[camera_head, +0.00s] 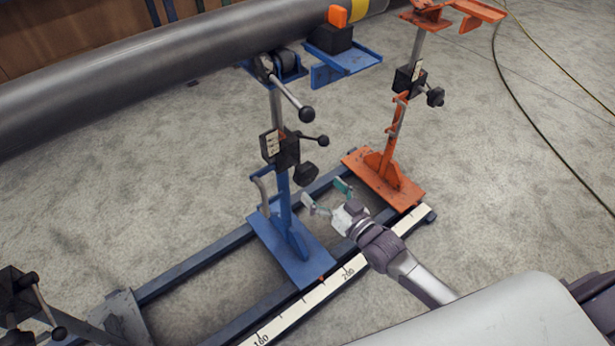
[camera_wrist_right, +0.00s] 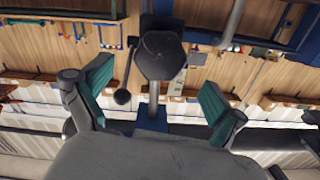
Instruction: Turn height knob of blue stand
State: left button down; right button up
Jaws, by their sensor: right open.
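The blue stand (camera_head: 284,205) stands upright on the rail frame in the middle of the head view. Its black height knob (camera_head: 306,174) sticks out to the right, below a black clamp box (camera_head: 280,149) and a ball-ended lever (camera_head: 311,140). My right gripper (camera_head: 327,194) is open and empty, a little below and to the right of the knob. In the right wrist view, the dark faceted knob (camera_wrist_right: 161,56) faces the camera between the two green-padded fingers (camera_wrist_right: 154,82), and I see no contact. My left gripper is not in view.
A large grey pipe (camera_head: 130,75) crosses the top left. An orange stand (camera_head: 390,170) is close on the right. A white scale strip (camera_head: 320,285) runs along the frame. A dark stand part with a lever (camera_head: 25,300) is at lower left. Open floor (camera_head: 500,160) lies right.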

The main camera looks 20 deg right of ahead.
aim_at(309, 177)
pick_arm(q)
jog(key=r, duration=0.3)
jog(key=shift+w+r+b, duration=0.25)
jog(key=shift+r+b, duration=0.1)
jog(key=shift+b, duration=0.05)
pick_arm(e)
jog(key=x, duration=0.6)
jog(key=c, duration=1.1)
